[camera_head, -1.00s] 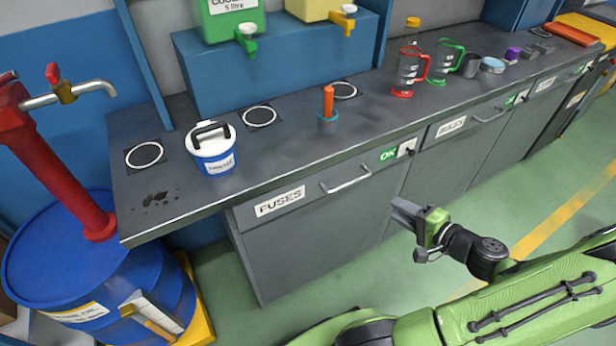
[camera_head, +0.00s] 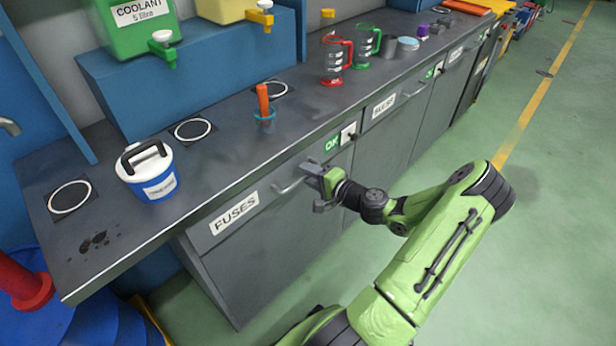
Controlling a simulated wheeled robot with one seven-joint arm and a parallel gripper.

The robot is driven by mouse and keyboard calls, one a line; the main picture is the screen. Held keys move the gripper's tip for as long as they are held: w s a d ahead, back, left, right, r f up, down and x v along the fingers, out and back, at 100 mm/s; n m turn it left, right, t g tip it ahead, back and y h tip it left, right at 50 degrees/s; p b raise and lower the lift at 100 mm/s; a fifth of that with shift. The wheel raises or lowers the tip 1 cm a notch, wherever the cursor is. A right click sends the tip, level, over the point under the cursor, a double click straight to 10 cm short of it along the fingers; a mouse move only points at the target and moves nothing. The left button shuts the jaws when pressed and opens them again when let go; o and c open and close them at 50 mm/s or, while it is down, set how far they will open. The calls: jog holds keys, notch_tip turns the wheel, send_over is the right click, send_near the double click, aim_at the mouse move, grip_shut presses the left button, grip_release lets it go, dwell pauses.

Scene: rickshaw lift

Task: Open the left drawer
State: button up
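The left drawer, labelled FUSES (camera_head: 234,213), is the nearest drawer in the grey workbench front and looks closed. Its pale bar handle (camera_head: 284,189) sits to the right of the label, and its right end is partly hidden by my gripper. My gripper (camera_head: 312,172) is at that right end, in front of the drawer face. I cannot tell whether it touches the handle. The fingers are small and seen from behind, so their opening does not show clearly.
On the worktop (camera_head: 110,240) stand a white and blue tub (camera_head: 152,182), an orange-handled item in a blue holder (camera_head: 264,115), and red (camera_head: 333,65) and green (camera_head: 367,42) jugs. A blue drum (camera_head: 50,325) is at the lower left. Green floor (camera_head: 500,270) is free at right.

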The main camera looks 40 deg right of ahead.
jog(key=shift+w, duration=0.35)
jog(key=shift+c, duration=0.3)
grip_shut()
